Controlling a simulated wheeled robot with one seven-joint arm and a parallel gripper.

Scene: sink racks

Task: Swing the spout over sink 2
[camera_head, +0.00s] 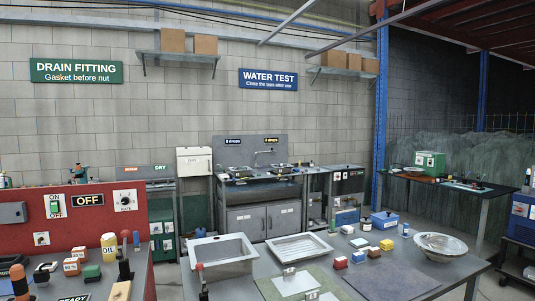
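The sink bench (259,187) stands against the back wall, with a grey back panel and two basins set in its top. The left basin (238,171) and the right basin (280,168) are small at this distance. A thin spout (264,153) shows in front of the panel between the basins, near the right one. I cannot tell exactly which basin its tip is over. My gripper is not in view.
A grey table (400,281) with a loose sink (220,256), a drainer tray (300,246) and a round basin (440,246) stands between me and the bench. A red panel workbench (90,225) is at left. A narrow floor gap (170,278) lies between them.

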